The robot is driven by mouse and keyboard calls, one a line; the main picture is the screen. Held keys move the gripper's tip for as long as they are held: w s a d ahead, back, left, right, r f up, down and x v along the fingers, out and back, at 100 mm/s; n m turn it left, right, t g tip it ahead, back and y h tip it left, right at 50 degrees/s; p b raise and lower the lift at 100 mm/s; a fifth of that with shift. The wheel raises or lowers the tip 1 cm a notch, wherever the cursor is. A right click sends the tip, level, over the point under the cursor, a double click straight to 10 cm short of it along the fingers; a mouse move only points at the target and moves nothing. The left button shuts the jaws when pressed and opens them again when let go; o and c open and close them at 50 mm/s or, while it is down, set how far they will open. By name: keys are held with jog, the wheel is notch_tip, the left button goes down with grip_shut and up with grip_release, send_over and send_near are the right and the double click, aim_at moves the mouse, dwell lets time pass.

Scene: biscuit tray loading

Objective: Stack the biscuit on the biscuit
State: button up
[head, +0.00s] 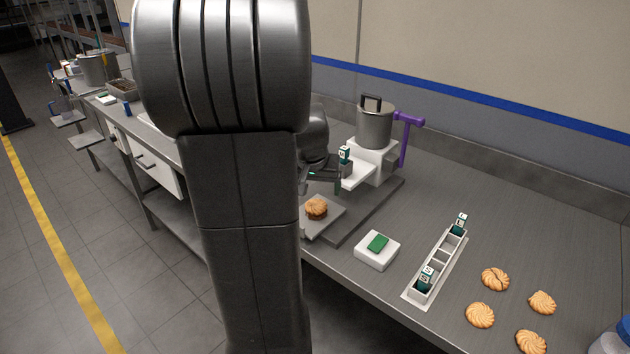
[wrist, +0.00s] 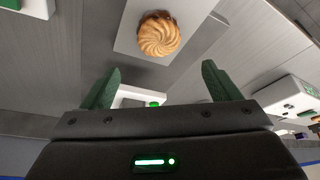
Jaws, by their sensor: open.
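A golden swirled biscuit (head: 316,206) sits on a small grey plate (head: 327,222). It looks thick, with a darker layer under it, as if one biscuit lies on another. In the wrist view the swirled biscuit (wrist: 158,36) lies on the pale plate (wrist: 128,40), beyond my fingertips, with a brown edge showing behind it. My gripper (wrist: 162,70) is open with nothing between its green fingers. It is apart from the biscuit. In the head view it is partly hidden by my arm. Several loose biscuits (head: 495,279) lie on the counter at right.
A white block with a green pad (head: 377,243) and a narrow slotted white tray (head: 441,262) stand on the counter. A metal pot (head: 375,125) on a white stand and a purple handle (head: 405,140) are behind. A blue-lidded container (head: 618,338) is at lower right.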

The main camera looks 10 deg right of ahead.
jog(key=v, duration=1.3)
jog(key=shift+s+r, duration=0.25)
jog(key=shift+r, duration=0.05)
jog(key=x, duration=1.4)
jog(key=shift+w+f+b, duration=0.15)
jog(key=shift+f+b, duration=0.5)
jog(key=shift+f, duration=0.05)
jog(key=shift+a, duration=0.1)
